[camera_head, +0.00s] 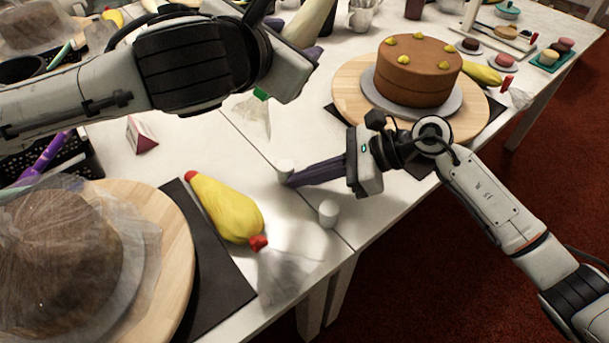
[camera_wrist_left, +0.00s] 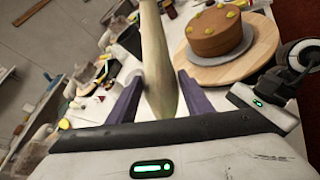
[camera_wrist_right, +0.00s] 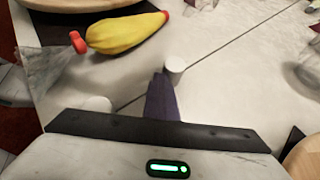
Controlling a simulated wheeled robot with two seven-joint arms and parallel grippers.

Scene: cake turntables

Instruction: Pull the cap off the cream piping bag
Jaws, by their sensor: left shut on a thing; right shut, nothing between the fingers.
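The cream piping bag (camera_head: 309,22) is pale and long. My left gripper (camera_head: 312,48) is shut on it and holds it raised above the table; it also shows between the purple fingers in the left wrist view (camera_wrist_left: 158,62). The bag's upper end is cut off by the frame and its lower end is hidden by the gripper, so I see no cap on it. My right gripper (camera_head: 292,181) is shut and empty, low over the table. Its tips are at a small white cylinder (camera_head: 285,168), possibly a cap; whether they touch is unclear.
Another white cylinder (camera_head: 328,214) stands near the front edge. A yellow piping bag (camera_head: 228,208) with red ends lies left. A chocolate cake (camera_head: 417,70) stands on a wooden turntable (camera_head: 350,98) at right. A covered cake (camera_head: 60,258) is at lower left.

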